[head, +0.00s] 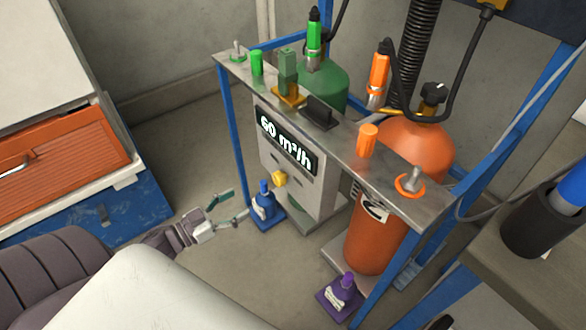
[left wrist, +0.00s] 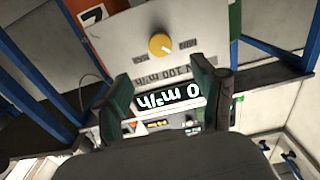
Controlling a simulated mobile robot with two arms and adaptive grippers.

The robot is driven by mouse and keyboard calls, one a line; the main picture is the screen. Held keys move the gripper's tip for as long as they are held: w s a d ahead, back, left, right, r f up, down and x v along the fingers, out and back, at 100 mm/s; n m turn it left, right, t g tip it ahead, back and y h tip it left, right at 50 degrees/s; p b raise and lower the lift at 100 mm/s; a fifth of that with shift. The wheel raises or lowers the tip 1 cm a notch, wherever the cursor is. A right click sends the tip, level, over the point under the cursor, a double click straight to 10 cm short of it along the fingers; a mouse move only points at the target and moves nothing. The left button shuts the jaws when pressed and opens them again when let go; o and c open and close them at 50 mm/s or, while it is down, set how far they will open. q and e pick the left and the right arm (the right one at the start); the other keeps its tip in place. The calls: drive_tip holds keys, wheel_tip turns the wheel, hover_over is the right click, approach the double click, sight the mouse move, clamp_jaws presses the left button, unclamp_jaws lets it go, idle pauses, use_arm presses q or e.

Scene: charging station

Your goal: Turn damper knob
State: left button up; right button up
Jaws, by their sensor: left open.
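The yellow damper knob (head: 280,178) is on the front of a grey box (head: 298,197) under a metal shelf. The box's black display (head: 286,143) reads 60 m³/h. In the left wrist view, the yellow knob (left wrist: 161,44) shows upside down on the light panel, with a small mark on each side. My left gripper (head: 238,207) is open and empty, to the left of the knob and lower in the head view, apart from it. In the left wrist view its two fingers (left wrist: 162,82) are spread, with the knob beyond them. My right gripper is out of view.
A blue-based bottle-like fixture (head: 264,205) stands near the gripper, and a purple one (head: 341,296) is further right. Blue posts (head: 235,140) frame the station. Green (head: 325,82) and orange (head: 377,235) cylinders stand behind and right. Open floor (head: 190,170) lies left.

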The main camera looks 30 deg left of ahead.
use_arm(q)
drive_tip(key=b, duration=0.1)
approach(275, 181)
drive_tip(key=x, duration=0.3)
drive_tip(key=b+x, duration=0.1)
drive_tip(key=x, duration=0.5)
drive_tip(key=shift+w+d+r, duration=0.15)
drive_tip(key=shift+w+d, duration=0.3)
drive_tip(key=shift+w, duration=0.35)
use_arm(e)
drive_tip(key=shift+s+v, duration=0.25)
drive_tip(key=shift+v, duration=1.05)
use_arm(q)
drive_tip(key=shift+c, duration=0.3)
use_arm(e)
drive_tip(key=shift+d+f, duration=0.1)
use_arm(q)
drive_tip(key=c, duration=1.1)
